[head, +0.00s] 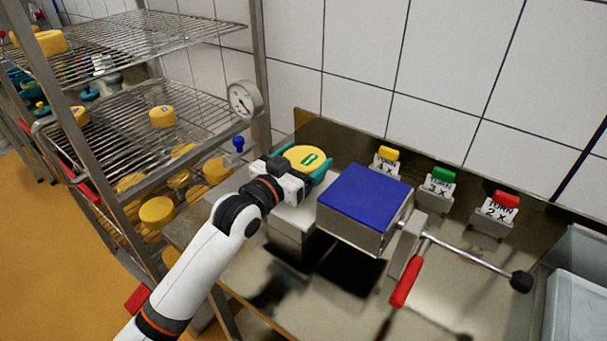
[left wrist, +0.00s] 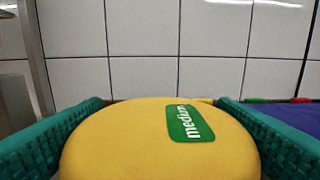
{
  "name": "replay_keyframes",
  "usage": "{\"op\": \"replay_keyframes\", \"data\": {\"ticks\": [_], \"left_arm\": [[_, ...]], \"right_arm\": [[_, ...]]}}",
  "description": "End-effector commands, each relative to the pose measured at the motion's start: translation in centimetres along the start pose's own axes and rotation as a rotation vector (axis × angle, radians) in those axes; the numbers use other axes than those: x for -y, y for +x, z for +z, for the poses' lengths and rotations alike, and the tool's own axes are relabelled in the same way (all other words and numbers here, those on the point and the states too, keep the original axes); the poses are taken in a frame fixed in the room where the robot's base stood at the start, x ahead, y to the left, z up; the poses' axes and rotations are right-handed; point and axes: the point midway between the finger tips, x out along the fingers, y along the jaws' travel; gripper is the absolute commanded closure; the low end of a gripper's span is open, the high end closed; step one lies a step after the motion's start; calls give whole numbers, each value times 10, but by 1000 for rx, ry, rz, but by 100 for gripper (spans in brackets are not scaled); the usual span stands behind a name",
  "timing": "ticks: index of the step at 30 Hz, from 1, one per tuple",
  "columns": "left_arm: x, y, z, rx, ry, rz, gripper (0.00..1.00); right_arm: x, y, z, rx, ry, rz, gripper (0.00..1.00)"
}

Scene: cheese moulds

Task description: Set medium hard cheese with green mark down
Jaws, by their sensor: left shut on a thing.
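The medium hard cheese with green mark (head: 304,157) is a round yellow wheel with a green label. In the left wrist view the cheese (left wrist: 150,148) fills the lower middle, and its label reads "medium". My left gripper (head: 308,162) is shut on it, with teal fingers on both sides of the wheel. The cheese looks level, over the left part of the steel table (head: 450,270), left of and behind the blue-topped box. I cannot tell whether it touches a surface beneath. My right gripper is not in view.
A blue-topped metal box (head: 366,196) with a red-handled crank (head: 406,282) stands close right of the gripper. Yellow, green and red "TURN" markers (head: 437,188) line the back. A wire rack (head: 120,110) with several cheeses stands left. Grey bins (head: 580,300) are at right.

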Motion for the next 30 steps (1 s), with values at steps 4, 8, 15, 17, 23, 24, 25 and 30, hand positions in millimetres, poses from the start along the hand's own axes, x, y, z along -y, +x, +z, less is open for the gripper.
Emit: {"op": "replay_keyframes", "data": {"ticks": [4,8,15,17,23,24,25,30], "left_arm": [[0,0,-21,-1,-1,0,41],[0,0,-34,1,1,0,41],[0,0,-36,4,1,0,41],[0,0,-36,4,1,0,41],[0,0,-40,0,1,0,1],[0,0,-40,0,1,0,0],[0,0,-40,0,1,0,0],[0,0,-38,0,1,0,0]], "right_arm": [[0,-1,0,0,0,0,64],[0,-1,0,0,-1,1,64],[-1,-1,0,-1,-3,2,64],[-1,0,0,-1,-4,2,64],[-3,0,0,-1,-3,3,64],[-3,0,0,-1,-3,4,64],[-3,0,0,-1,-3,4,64],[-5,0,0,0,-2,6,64]]}}
